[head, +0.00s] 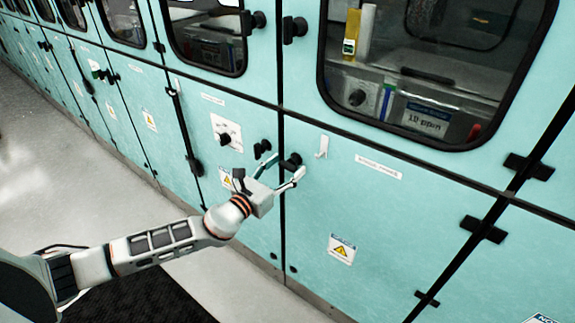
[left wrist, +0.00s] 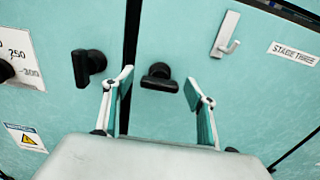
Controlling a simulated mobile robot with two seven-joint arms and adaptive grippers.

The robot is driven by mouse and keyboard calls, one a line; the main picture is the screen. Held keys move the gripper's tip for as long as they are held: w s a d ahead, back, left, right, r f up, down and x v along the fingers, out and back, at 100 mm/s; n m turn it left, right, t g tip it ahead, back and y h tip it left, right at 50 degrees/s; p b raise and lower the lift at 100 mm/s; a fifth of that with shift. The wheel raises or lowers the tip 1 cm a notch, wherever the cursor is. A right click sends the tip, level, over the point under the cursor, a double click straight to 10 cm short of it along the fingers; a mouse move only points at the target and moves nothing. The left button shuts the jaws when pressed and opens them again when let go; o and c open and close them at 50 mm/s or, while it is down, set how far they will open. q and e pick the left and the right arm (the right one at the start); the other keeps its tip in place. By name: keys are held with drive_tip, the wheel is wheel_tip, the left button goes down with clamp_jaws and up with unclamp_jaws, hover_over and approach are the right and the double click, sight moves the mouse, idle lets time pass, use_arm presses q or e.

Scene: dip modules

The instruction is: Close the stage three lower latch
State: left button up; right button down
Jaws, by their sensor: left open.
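The stage three lower latch (head: 291,161) is a black knob with a short handle on the teal door, just right of the dark vertical seam. In the left wrist view the latch (left wrist: 159,78) shows its handle lying roughly crosswise. My left gripper (head: 284,167) is open and empty at this latch. In the left wrist view its fingertips (left wrist: 158,82) stand on either side of the latch, apart from the handle. Whether they reach its depth I cannot tell. The label reading "STAGE THREE" (left wrist: 295,53) is to the right. My right gripper is out of view.
A second black latch (left wrist: 88,67), its handle upright, sits left of the seam. A white hook (head: 322,147) is on the door right of the stage three latch. Upper latches (head: 294,28) and windows (head: 430,60) are above. Grey floor (head: 60,180) is clear at left.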

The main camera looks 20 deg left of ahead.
use_arm(q)
drive_tip(key=shift+w+d, duration=0.2)
drive_tip(key=shift+w, duration=0.45)
drive_tip(key=c, duration=1.1)
